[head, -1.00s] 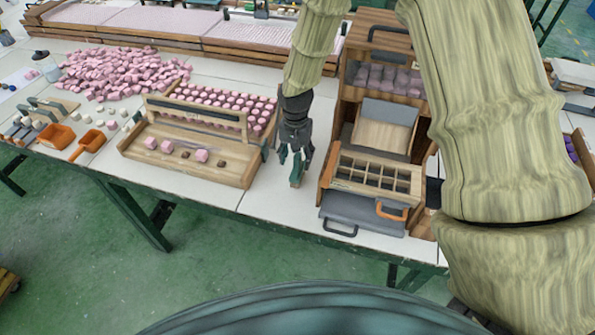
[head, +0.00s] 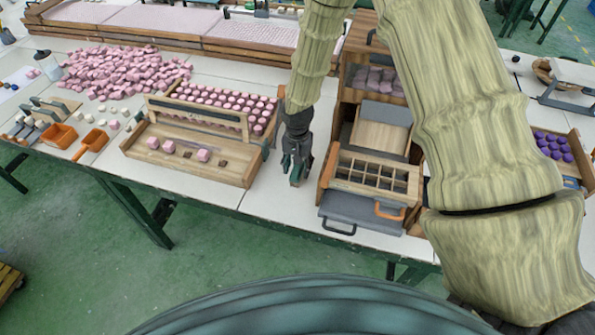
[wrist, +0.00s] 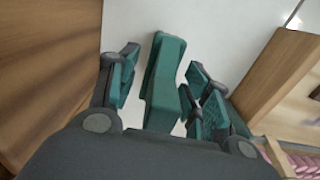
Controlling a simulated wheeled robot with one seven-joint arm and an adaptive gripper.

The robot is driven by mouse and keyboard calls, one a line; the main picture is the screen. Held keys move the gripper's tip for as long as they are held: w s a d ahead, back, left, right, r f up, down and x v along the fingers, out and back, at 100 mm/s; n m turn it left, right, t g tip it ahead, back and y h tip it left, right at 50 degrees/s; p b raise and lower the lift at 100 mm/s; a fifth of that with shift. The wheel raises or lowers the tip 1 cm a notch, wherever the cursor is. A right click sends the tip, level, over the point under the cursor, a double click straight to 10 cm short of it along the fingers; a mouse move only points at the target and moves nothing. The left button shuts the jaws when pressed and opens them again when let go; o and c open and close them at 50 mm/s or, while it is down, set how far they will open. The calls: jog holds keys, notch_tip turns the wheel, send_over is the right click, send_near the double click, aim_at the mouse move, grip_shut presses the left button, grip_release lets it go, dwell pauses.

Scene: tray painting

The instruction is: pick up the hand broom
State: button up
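My gripper (head: 296,168) hangs pointing down over the white table, between the wooden tray of pink pieces and the wooden compartment box. In the wrist view my gripper (wrist: 163,92) is open, its teal-padded fingers spread. A long teal piece (wrist: 165,62), which looks like the hand broom, lies between the fingers on the white surface. Pale gaps show between it and the fingers, so it does not look clamped. Its bristles cannot be made out. In the head view my gripper mostly hides it.
The tray's wooden side (head: 190,172) stands close left of my gripper. The compartment box (head: 372,178) stands close right, with a grey drawer in front. Bare table lies in front of my gripper.

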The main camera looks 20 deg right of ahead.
grip_shut()
jog(key=shift+r, duration=0.1)
jog(key=shift+r+b, duration=0.65)
jog(key=shift+r, duration=0.25)
jog(key=s+a+r+b, duration=0.3)
jog(key=s+a+b, duration=0.2)
jog(key=s, duration=0.8)
jog(key=a, duration=0.3)
jog(key=shift+s+a, duration=0.15)
jog(key=shift+s, duration=0.2)
jog(key=c, duration=0.5)
grip_release()
jog(key=shift+c, duration=0.7)
